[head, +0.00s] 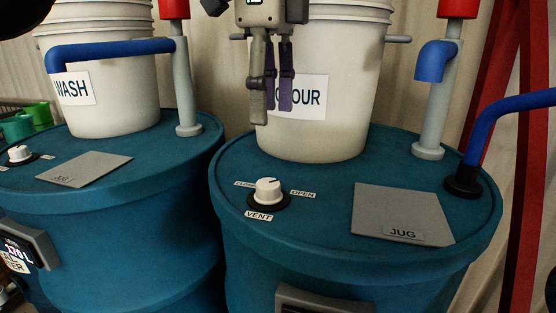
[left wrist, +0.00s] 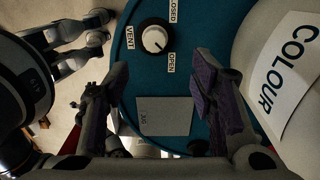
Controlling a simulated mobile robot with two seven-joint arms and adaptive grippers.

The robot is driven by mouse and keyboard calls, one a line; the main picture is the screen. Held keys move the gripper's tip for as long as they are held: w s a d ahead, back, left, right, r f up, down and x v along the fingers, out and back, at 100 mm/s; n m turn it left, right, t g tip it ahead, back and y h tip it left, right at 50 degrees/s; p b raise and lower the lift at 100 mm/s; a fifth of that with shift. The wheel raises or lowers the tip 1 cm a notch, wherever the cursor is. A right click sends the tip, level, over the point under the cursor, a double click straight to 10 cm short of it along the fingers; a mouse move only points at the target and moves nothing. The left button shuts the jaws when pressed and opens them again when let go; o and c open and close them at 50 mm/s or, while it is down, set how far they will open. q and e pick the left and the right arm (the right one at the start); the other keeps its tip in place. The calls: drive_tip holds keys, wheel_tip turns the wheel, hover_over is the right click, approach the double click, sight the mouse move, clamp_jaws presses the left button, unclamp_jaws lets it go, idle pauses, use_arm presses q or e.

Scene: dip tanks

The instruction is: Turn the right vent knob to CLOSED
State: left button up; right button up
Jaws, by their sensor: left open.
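The right vent knob (head: 268,190) is a white knob on a black base on the right blue drum's lid. Its OPEN label (head: 303,194) is on the right, its VENT label (head: 258,216) in front and its CLOSED label (head: 245,184) on the left. The knob's small mark seems to lie on the OPEN side. My left gripper (head: 270,105) hangs above and behind the knob, in front of the COLOUR bucket, touching nothing. The left wrist view shows its fingers (left wrist: 160,92) apart and empty, and the knob (left wrist: 155,38) beyond them. My right gripper (left wrist: 104,27) shows there at upper left, fingers apart.
The COLOUR bucket (head: 335,60) stands behind the knob. A grey JUG plate (head: 390,210) lies to its right, near blue and grey pipes (head: 432,100). The left drum (head: 150,220) carries the WASH bucket (head: 110,95) and another knob (head: 20,154). The lid around the knob is clear.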

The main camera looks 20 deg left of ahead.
sight(268, 183)
use_arm(q)
drive_tip(key=f, duration=0.1)
drive_tip(key=s+f, duration=0.1)
drive_tip(key=f, duration=0.1)
drive_tip(key=shift+s+f+p, duration=0.1)
drive_tip(key=shift+s+p, duration=0.2)
drive_tip(key=shift+s, duration=0.05)
drive_tip(key=f, duration=0.7)
drive_tip(key=shift+w+p, duration=0.3)
drive_tip(key=shift+p, duration=0.1)
drive_tip(key=shift+w+f, duration=0.1)
drive_tip(key=shift+f, duration=0.35)
drive_tip(key=c, duration=1.1)
use_arm(e)
drive_tip(key=shift+w+r+t, duration=0.5)
drive_tip(key=shift+w+r, duration=0.2)
drive_tip(key=shift+r, duration=0.25)
